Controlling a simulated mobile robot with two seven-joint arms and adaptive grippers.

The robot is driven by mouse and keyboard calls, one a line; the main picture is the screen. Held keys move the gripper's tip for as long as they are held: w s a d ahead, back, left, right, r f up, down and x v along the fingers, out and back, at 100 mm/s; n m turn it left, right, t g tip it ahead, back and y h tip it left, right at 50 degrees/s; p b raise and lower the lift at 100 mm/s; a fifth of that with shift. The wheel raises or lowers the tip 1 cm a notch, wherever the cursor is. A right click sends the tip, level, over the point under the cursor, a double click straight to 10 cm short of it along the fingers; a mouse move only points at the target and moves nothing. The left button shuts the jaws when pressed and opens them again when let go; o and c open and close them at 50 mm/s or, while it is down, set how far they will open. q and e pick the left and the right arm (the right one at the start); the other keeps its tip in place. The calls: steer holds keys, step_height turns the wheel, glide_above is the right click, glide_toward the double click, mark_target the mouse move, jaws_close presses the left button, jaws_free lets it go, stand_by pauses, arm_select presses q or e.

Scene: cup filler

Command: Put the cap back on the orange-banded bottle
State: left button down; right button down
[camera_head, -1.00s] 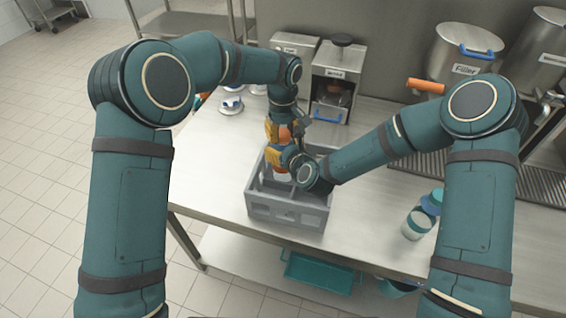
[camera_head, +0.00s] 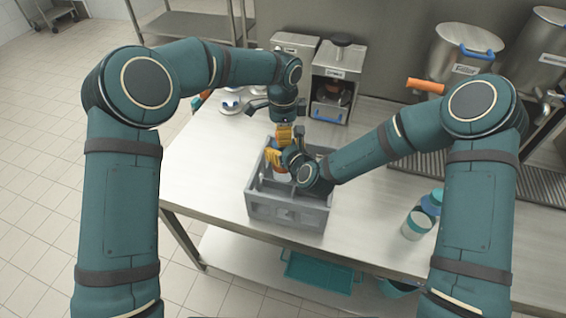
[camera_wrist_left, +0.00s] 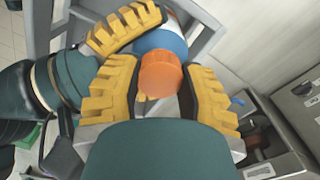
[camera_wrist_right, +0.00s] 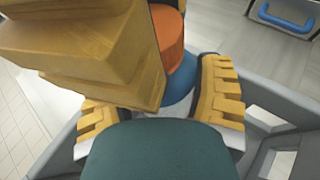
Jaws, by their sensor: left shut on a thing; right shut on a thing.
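The orange cap (camera_wrist_left: 160,78) is between the yellow fingers of my left gripper (camera_head: 285,136), which is shut on it from above. The bottle, with a blue shoulder (camera_wrist_left: 160,42), white body and orange band, stands in the grey crate (camera_head: 288,214). The cap sits over the blue shoulder, which also shows in the right wrist view (camera_wrist_right: 182,84); whether it is threaded cannot be told. My right gripper (camera_wrist_right: 160,95) is shut around the bottle below the shoulder. A left finger hides part of the bottle and of the right gripper in that view.
Two capped containers (camera_head: 418,222) stand on the steel table right of the crate. A machine with a blue handle (camera_head: 333,92) stands behind it, and the filler pot (camera_head: 465,55) is at the back right. The table left of the crate (camera_head: 205,165) is clear.

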arm_select(q)
steer(key=m, duration=0.4)
steer(key=c, duration=0.5)
jaws_free()
step_height(320, 180, up, 12)
arm_select(e)
jaws_free()
